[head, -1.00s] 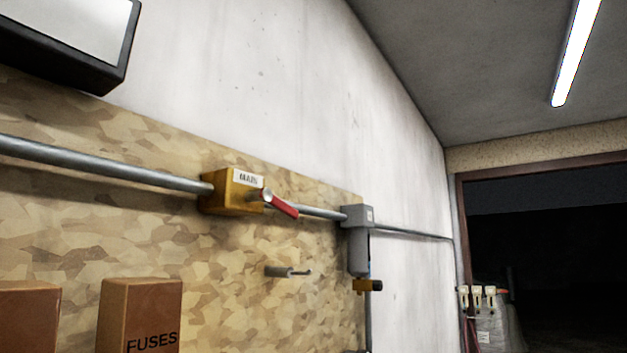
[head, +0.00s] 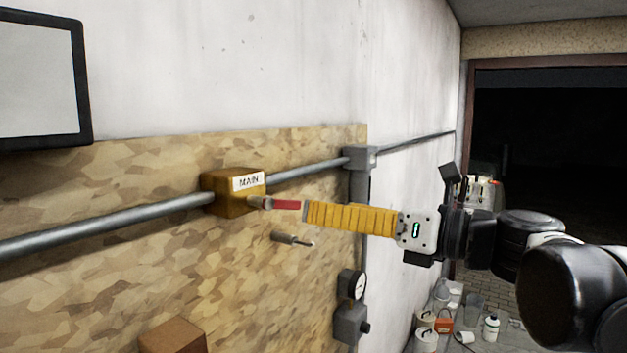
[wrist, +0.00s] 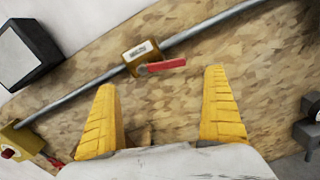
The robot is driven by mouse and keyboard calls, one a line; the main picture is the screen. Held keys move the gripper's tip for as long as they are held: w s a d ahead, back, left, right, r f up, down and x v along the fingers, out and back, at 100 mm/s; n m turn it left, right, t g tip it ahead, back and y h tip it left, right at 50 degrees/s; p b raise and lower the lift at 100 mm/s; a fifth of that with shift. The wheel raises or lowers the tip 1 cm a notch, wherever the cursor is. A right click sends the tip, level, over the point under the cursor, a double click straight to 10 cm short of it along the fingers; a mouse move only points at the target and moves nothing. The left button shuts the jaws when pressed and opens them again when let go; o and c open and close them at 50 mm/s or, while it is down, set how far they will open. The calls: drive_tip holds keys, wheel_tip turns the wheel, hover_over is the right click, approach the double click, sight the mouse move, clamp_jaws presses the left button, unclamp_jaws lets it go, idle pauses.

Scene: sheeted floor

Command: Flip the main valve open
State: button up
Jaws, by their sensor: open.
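The main valve (head: 232,194) is a yellow-brown box labelled MAIN, set on a grey pipe along a wooden board. Its red handle (head: 286,204) points to the right, roughly along the pipe. My gripper (head: 307,214) comes in from the right, its yellow fingers overlapping the handle's outer end in the head view. In the wrist view the valve (wrist: 141,55) and red handle (wrist: 165,66) lie ahead of and between the open fingers of my gripper (wrist: 160,80). Nothing is between the fingertips, and contact with the handle cannot be told.
A metal peg (head: 292,239) sticks out of the board below the handle. A gauge (head: 352,284) is lower right, and a brown box (head: 172,338) lower down. A second yellow valve (wrist: 20,143) shows at the wrist view's left. Bottles and cans stand on the floor at right.

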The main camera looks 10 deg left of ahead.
sight(285, 202)
drive_tip(key=p+x, duration=0.2)
drive_tip(key=x, duration=0.8)
drive_tip(key=shift+w+a, duration=0.1)
drive_tip(key=c, duration=1.2)
